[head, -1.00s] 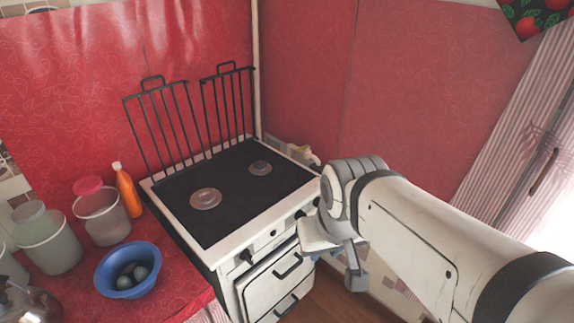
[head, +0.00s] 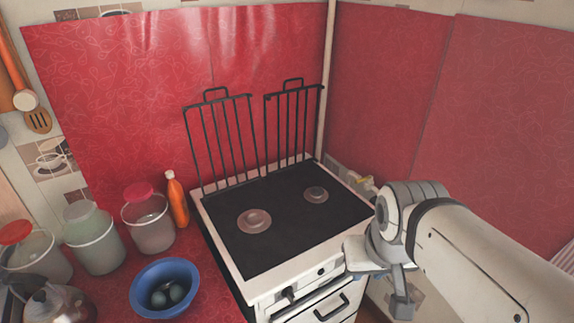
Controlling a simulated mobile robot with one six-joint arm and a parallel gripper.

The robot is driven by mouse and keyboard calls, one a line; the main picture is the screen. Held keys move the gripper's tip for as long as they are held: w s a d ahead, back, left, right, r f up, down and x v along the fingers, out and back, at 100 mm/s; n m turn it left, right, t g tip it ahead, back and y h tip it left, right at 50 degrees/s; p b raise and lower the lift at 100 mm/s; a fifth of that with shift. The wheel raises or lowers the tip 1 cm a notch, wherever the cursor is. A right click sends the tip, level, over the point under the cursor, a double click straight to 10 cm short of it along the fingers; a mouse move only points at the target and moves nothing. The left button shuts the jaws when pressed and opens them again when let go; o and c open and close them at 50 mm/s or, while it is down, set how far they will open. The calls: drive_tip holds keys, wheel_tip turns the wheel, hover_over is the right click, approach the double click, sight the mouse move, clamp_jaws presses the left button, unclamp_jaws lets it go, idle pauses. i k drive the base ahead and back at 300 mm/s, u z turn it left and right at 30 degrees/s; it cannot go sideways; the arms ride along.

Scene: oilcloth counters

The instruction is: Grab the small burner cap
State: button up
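Two round burner caps lie on the black stove top (head: 290,225) in the head view. The small burner cap (head: 316,194) is at the back right of the stove. The larger burner cap (head: 254,220) is at the front left. My gripper (head: 401,302) hangs beside the stove's right front, apart from both caps. One dark finger shows under the wrist; whether the gripper is open or shut is not visible.
Two black grates (head: 226,135) stand upright behind the stove top. An orange bottle (head: 177,201), several jars and a blue bowl (head: 165,290) with dark round things stand on the red counter to the left. A red wall closes the right side.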

sight(315, 191)
drive_tip(key=z, duration=0.05)
drive_tip(key=i, duration=0.25)
drive_tip(key=u, duration=2.65)
drive_tip(key=k, duration=1.15)
drive_tip(key=z, duration=1.65)
drive_tip(key=i, duration=0.75)
drive_tip(key=u, duration=0.1)
